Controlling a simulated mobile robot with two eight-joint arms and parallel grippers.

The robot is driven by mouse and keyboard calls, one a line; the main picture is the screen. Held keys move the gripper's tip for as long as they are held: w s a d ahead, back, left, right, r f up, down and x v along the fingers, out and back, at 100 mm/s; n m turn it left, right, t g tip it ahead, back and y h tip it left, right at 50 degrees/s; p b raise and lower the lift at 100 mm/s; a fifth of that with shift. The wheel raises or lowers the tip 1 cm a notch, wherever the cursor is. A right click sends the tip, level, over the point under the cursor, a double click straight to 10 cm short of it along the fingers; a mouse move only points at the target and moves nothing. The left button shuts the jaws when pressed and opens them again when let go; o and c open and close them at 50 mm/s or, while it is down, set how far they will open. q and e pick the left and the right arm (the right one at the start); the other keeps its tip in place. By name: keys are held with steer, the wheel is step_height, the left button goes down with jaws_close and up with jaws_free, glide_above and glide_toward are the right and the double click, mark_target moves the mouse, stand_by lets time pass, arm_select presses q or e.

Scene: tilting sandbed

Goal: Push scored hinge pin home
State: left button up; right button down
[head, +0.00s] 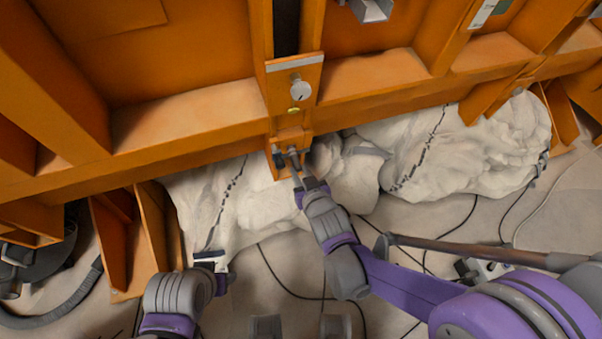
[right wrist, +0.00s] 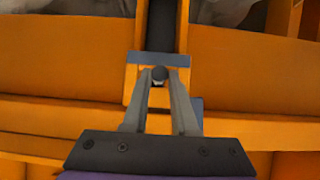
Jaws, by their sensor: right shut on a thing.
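The hinge pin shows as a dark round end (right wrist: 159,74) between my right fingertips, in front of an orange hinge bracket. In the head view the bracket (head: 291,135) sits at the lower edge of the orange frame. My right gripper (head: 295,165) reaches up to it, and its fingers (right wrist: 159,82) are shut on the pin. The fingers and dark fittings cover most of the pin, so its score mark and depth cannot be seen. My left gripper (head: 209,258) is low at left, apart from the bracket; its finger opening is unclear.
Above the bracket, an orange plate carries a round grey knob (head: 300,88). The orange beam (head: 190,118) spans the view. Pale cracked rock-like masses (head: 450,155) lie beneath it. Dark cables (head: 285,285) cross the floor, and a hose (head: 60,318) lies at lower left.

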steer(key=shift+w+a+r, duration=0.1)
steer(key=shift+w+a, duration=0.1)
steer(key=shift+w, duration=0.4)
steer(key=shift+w+a+r, duration=0.1)
steer(key=shift+w+a, duration=0.1)
steer(key=shift+w, duration=0.35)
steer(key=c, duration=0.6)
jaws_free()
steer(key=shift+c, duration=0.2)
steer(key=o, duration=0.4)
steer(key=shift+s+d+f, duration=0.1)
steer(key=shift+s+d, duration=0.05)
steer(key=shift+s, duration=0.45)
steer(key=shift+s+d+f, duration=0.1)
steer(key=shift+s, duration=0.45)
steer(key=shift+s+d+f, duration=0.15)
steer(key=shift+s+d, duration=0.2)
steer(key=shift+s, duration=0.5)
steer(key=shift+s+d+f, duration=0.2)
steer(key=shift+s+d, duration=0.1)
steer(key=shift+s, duration=0.6)
steer(key=shift+s+d+f, duration=0.15)
steer(key=shift+s+d, duration=0.2)
steer(key=shift+s, duration=0.5)
